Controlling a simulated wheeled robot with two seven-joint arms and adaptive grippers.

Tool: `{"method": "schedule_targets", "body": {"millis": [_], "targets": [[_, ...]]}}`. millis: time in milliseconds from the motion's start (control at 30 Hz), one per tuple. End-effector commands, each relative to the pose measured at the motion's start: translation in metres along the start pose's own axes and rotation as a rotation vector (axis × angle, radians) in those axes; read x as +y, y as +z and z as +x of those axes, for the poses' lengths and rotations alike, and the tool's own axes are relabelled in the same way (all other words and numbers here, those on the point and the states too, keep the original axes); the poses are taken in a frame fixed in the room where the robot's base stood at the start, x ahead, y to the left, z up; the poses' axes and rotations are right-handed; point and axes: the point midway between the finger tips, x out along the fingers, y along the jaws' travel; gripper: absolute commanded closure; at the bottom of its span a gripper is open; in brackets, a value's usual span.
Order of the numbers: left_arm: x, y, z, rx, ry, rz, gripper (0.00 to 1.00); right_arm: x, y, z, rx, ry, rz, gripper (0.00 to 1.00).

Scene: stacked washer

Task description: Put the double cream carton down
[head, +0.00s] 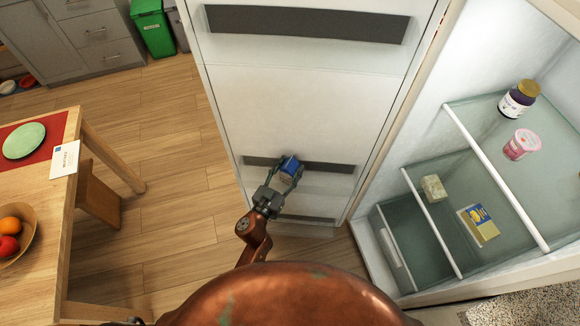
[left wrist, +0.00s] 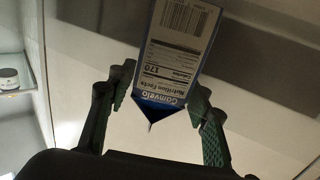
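The blue and white carton (head: 290,166) is in my left gripper (head: 283,178), in front of the pale cabinet or appliance front in the middle of the head view. In the left wrist view the carton (left wrist: 180,55) sits between the two green-padded fingers of the left gripper (left wrist: 165,98), its white label with a barcode and nutrition text showing upside down. The fingers are closed about its sides. The carton is held in the air, and nothing under it shows. Its far end is cut off in the wrist view. My right gripper is not in view.
An open fridge at right has glass shelves (head: 495,165) with a dark jar (head: 518,100), a pink cup (head: 520,145), a yellow-blue box (head: 478,225) and a pale block (head: 433,188). A wooden table (head: 40,200) at left holds a plate (head: 24,141), a card (head: 65,159) and a fruit bowl (head: 30,235).

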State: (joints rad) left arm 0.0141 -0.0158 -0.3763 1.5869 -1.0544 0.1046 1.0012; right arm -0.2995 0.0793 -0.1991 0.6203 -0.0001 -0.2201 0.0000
Motion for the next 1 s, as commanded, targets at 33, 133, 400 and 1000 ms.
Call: {"method": "schedule_targets", "body": {"millis": [33,133,400,1000], "targets": [[0.0,0.0,0.0,0.0,0.0,0.0,0.49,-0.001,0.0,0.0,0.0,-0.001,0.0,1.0],[0.0,0.0,0.0,0.0,0.0,0.0,0.43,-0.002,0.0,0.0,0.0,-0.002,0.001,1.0],[0.0,-0.001,0.0,0.0,0.0,0.0,0.42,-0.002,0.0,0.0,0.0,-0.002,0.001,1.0],[0.0,-0.012,-0.089,-0.002,-0.001,0.0,0.42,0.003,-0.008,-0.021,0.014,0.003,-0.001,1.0]]}}
